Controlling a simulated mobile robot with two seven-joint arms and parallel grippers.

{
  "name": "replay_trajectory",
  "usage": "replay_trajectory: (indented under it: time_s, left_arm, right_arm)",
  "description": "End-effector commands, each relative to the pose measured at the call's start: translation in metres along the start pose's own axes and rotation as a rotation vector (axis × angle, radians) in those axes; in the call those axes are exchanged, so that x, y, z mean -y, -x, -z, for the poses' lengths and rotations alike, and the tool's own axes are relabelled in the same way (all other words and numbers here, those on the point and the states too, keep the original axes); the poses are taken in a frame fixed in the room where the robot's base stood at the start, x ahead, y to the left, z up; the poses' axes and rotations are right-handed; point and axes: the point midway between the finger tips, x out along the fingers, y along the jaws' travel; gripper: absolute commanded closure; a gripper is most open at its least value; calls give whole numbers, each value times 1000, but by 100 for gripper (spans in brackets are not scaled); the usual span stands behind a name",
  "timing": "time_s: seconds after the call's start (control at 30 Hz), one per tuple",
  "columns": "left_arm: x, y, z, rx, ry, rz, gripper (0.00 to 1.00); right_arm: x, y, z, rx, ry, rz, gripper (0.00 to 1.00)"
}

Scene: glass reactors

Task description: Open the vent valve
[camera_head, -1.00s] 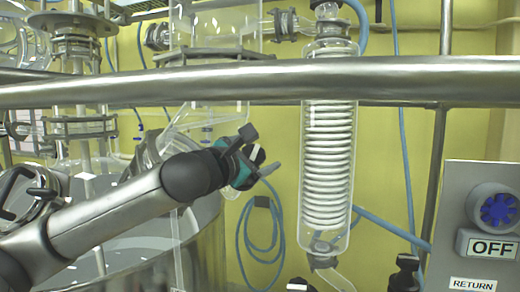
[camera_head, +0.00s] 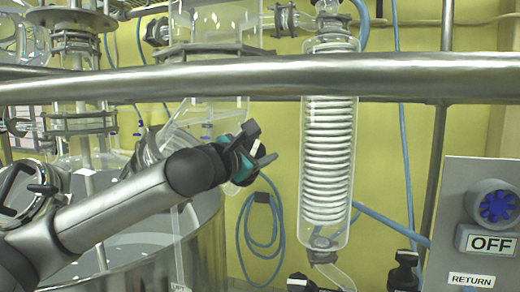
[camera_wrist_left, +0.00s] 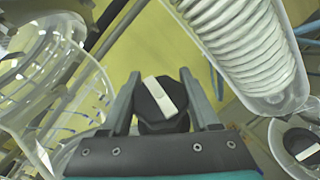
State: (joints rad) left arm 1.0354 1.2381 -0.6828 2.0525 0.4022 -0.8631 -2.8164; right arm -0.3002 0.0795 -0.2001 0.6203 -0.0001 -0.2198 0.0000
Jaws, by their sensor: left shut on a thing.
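A black valve knob (camera_wrist_left: 160,112) with a white bar across its top sits between the two fingers of my left gripper (camera_wrist_left: 159,76) in the left wrist view. The gripper is shut on this knob, and the white bar lies at a slant. In the head view my left gripper (camera_head: 262,146) reaches in from the left, below the steel rail, and largely hides the knob. No label on the knob is readable, so I cannot confirm that it is the vent valve. My right gripper is not in view.
A steel rail (camera_head: 400,77) crosses the head view above my arm. A glass coil condenser (camera_head: 327,160) stands just right of the gripper. Another black knob (camera_wrist_left: 302,145) is at lower right in the wrist view. A control panel (camera_head: 465,175) is at the right.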

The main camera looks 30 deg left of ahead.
Motion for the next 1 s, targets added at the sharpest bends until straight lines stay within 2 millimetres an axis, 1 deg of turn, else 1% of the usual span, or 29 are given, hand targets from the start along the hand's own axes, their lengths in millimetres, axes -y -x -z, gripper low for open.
replay_trajectory:
  time_s: [0.03,0.17,0.2,0.37,0.57,0.77,1.0]
  left_arm:
    - [0,0,0,0,0,0,78]
    - [0,0,0,0,0,1,93]
    - [0,0,0,0,0,1,94]
    - [1,0,0,-1,3,-7,94]
    - [0,0,1,0,27,-61,94]
    - [-2,0,1,0,81,-180,94]
    - [-7,1,2,-1,172,-384,94]
  right_arm:
    - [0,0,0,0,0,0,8]
    - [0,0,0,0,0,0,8]
    - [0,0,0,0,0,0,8]
    - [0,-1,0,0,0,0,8]
    - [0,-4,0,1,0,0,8]
    - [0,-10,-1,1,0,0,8]
    - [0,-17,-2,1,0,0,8]
